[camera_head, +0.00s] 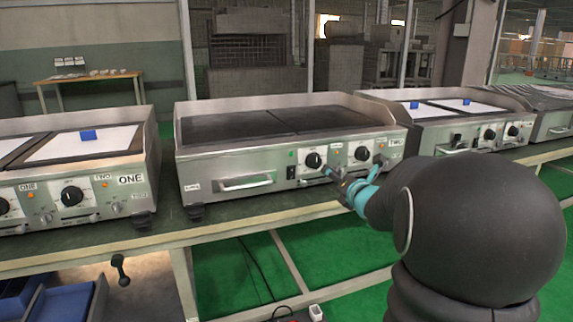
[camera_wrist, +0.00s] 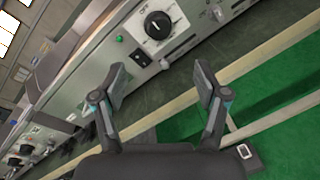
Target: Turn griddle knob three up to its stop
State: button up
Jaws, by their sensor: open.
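The middle griddle (camera_head: 240,165) has two black knobs on its front; their small labels are too blurred to read. The left knob (camera_head: 314,160), beside a green light and black switch, shows large in the wrist view (camera_wrist: 158,25) with a white pointer mark. The right knob (camera_head: 362,153) is close to my gripper in the head view. My gripper (camera_head: 354,167) is open and empty in front of the panel. In the wrist view my gripper (camera_wrist: 161,78) has its fingers spread wide, with the left knob beyond and above the gap, apart from both fingertips.
A griddle marked ONE (camera_head: 80,190) stands at left and another griddle (camera_head: 450,125) at right, each with blue blocks on white sheets. A drawer handle (camera_head: 245,184) juts from the middle griddle's front. The bench edge (camera_head: 230,231) runs below; green floor is beyond.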

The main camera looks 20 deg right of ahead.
aim_at(317, 164)
jog(key=w+n+y+p, duration=0.1)
jog(key=w+n, duration=0.1)
jog(key=w, duration=0.3)
jog(key=w+f+n+y+p, duration=0.1)
jog(key=w+n, duration=0.1)
jog(key=w, duration=0.3)
jog(key=w+f+n+t+y, duration=0.1)
jog(key=w+n, duration=0.2)
jog(key=w, duration=0.2)
jog(key=shift+w+d+f+p, duration=0.15)
jog(key=shift+d+p, duration=0.25)
jog(key=shift+c, duration=0.2)
jog(key=c, duration=1.1)
